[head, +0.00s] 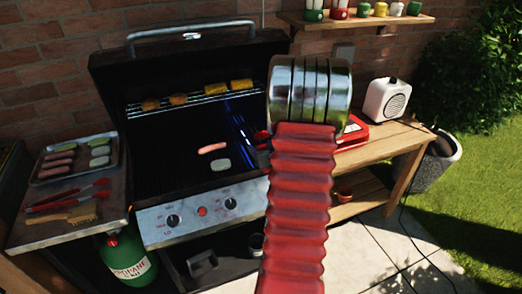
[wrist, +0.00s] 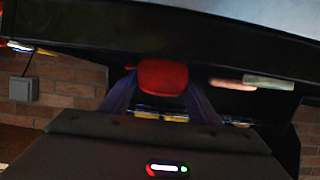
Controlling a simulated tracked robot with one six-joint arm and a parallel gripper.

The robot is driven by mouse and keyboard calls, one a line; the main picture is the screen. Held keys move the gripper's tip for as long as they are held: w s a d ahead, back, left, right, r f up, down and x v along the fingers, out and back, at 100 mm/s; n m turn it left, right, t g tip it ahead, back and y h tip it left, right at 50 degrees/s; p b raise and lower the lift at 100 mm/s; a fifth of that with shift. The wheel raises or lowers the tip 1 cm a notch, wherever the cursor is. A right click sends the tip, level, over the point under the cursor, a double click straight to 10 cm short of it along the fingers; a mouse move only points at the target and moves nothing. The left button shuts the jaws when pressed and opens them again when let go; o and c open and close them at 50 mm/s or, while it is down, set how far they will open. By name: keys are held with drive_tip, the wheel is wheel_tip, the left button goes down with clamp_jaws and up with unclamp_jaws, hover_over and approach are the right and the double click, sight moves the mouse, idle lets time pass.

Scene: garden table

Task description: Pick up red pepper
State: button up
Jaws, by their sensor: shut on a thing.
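A red pepper (wrist: 162,76) shows in the wrist view between the two purple-blue fingers of my gripper (wrist: 161,90). My gripper is shut on it, and the fingers press its two sides. In the head view my ribbed red arm and its metal wrist cover much of the middle. A small red part shows at the arm's left edge, over the right side of the grill; I cannot tell for sure that it is the pepper. Most of my gripper is hidden there.
The open grill (head: 165,180) holds a sausage (head: 213,148) and a pale slice (head: 220,165). Corn pieces (head: 241,85) lie on its upper rack. A tray (head: 73,179) with food, red tongs (head: 70,195) and a brush (head: 82,212) are at left. A white radio (head: 388,101) stands at right.

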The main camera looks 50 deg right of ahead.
wheel_tip(320, 180, up, 10)
idle(0.8)
idle(0.4)
